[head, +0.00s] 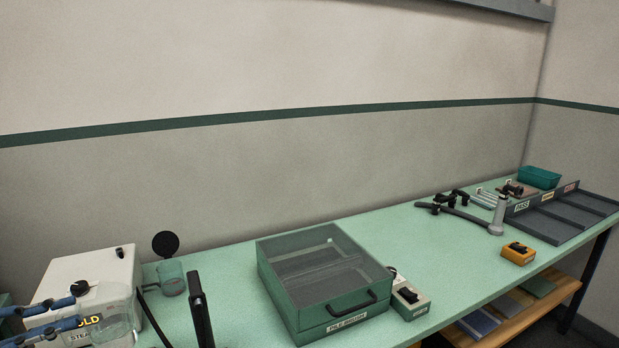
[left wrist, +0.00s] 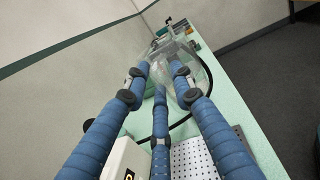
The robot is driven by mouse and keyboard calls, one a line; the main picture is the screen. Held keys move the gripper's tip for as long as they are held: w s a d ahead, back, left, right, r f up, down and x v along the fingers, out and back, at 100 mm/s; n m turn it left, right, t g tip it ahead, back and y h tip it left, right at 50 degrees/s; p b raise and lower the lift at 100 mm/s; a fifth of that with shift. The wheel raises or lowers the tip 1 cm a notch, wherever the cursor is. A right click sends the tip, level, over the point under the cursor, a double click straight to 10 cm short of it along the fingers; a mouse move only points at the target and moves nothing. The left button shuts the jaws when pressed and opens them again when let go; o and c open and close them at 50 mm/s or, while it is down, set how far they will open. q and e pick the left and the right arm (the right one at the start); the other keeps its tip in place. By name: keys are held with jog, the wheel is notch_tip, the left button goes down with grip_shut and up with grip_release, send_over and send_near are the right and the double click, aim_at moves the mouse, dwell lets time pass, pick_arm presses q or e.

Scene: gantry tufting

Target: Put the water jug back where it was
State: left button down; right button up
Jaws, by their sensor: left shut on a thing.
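The water jug (head: 118,318) is a clear, see-through vessel at the lower left of the head view, in front of the white steamer box (head: 95,272). My left gripper (head: 77,305), with blue fingers, comes in from the left edge and is shut on the jug. In the left wrist view the blue fingers (left wrist: 162,75) close around the clear jug (left wrist: 205,80), which hangs beyond their tips. The jug's outline is faint, so I cannot tell its exact tilt or whether it touches anything. My right gripper is not in view.
A greenish clear cup (head: 172,280) with a raised black disc stands right of the steamer. A green pile-brush box (head: 330,325), a switch box (head: 410,301), a yellow control (head: 517,254) and sorting trays (head: 560,222) occupy the green bench (head: 450,265). A black cable and upright stand near the steamer.

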pick_arm(q)
jog(key=s+d+f+n+t+y, duration=0.2)
jog(key=d+f, duration=0.1)
jog(key=d, duration=0.5)
jog(key=s+d+f+n+t+y, duration=0.2)
jog(key=s+d+f, duration=0.1)
jog(key=d, duration=0.5)
jog(key=s+d+f+n+t+y, duration=0.2)
jog(key=d+f, duration=0.1)
jog(key=d, duration=0.4)
jog(key=s+n+t+y, duration=0.1)
jog(key=n+y, duration=0.1)
jog(key=y, duration=0.1)
jog(key=s+f+n+y, duration=0.1)
jog(key=y, duration=0.2)
jog(key=s+f+n+t+y, duration=0.1)
jog(key=s+n+y, duration=0.1)
jog(key=y, duration=0.1)
jog(key=shift+f+n+t, duration=0.2)
jog(key=shift+n+t, duration=0.1)
